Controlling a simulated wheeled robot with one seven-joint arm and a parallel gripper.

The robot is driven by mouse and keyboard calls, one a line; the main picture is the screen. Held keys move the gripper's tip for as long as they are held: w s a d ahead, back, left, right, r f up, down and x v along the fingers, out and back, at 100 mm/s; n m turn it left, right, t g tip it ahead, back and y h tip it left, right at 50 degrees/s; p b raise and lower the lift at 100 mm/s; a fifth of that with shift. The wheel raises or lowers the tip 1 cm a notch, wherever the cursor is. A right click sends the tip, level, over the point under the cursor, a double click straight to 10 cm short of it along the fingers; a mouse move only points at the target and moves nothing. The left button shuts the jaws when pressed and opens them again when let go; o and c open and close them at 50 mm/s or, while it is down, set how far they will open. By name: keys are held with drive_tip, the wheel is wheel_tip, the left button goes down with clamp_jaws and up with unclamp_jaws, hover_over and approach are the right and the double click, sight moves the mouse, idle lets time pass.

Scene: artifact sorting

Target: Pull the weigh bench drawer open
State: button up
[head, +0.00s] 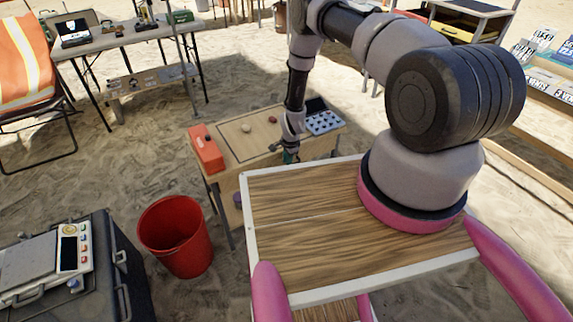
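A small wooden bench (243,152) stands in the middle of the view, beyond my own wood-topped body. It is the bench closest to my gripper, but no label shows that it is the weigh bench. My gripper (291,157) points down at the near edge of this bench. It is small in the picture, so I cannot tell whether its fingers are open or shut, or whether they touch anything. The bench's front face is mostly hidden by my body, and no drawer or handle shows clearly.
On the bench are an orange box (206,150), small round objects and a dotted tray (324,122). A red bucket (176,238) stands on the sand at left. A dark case (117,277) carrying a scale (72,250) is at lower left. Sand behind the bench is open.

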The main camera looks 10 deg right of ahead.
drive_tip(key=shift+w+f, duration=0.2)
drive_tip(key=shift+f, duration=0.8)
drive_tip(key=shift+c, duration=0.4)
clamp_jaws()
idle(0.4)
